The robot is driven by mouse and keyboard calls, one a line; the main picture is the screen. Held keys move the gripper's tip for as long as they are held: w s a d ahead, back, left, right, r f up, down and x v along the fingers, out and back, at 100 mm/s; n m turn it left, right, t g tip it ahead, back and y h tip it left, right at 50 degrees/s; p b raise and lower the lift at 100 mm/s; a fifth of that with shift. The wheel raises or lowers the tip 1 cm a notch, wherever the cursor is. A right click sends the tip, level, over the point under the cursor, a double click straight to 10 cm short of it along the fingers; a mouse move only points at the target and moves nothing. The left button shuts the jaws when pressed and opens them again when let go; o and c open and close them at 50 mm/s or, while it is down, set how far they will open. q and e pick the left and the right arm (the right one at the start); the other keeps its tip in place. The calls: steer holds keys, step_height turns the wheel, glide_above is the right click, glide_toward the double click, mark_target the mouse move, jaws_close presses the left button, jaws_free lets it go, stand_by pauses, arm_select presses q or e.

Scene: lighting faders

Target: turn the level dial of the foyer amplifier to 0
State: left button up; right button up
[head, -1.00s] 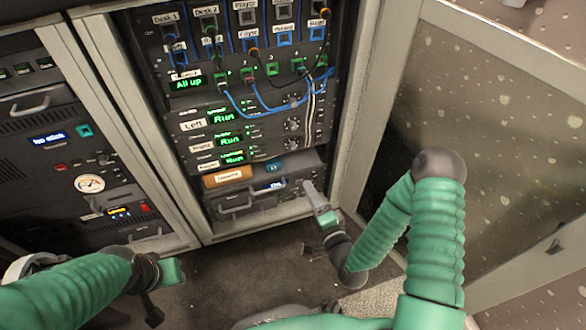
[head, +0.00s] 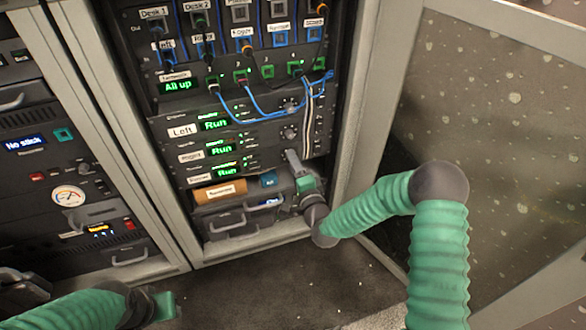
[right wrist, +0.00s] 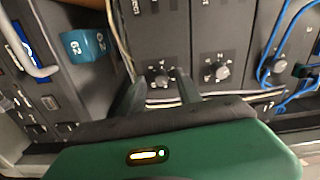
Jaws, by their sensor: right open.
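The amplifiers labelled Left (head: 182,131) and Right (head: 190,157) sit above a third one (head: 201,179), whose small label I take as the foyer one. All three displays read Run. My right gripper (head: 291,156) is at the right end of the lowest amplifier and hides its dial in the head view. In the right wrist view the lowest amplifier's dark level dial (right wrist: 160,77) shows just beyond and between the open fingertips (right wrist: 157,78). Contact cannot be told. My left gripper (head: 165,307) is low at the left, its fingers unclear.
The dial of the neighbouring amplifier (right wrist: 222,72) is close by. Blue cables (head: 262,116) hang above and pale cables run beside the dials. A blue block (head: 269,180) and an orange-brown box (head: 219,191) lie below. The cabinet post (head: 352,110) is close on the right.

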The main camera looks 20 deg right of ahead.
steer(key=shift+w, duration=0.1)
jaws_close()
stand_by(0.5)
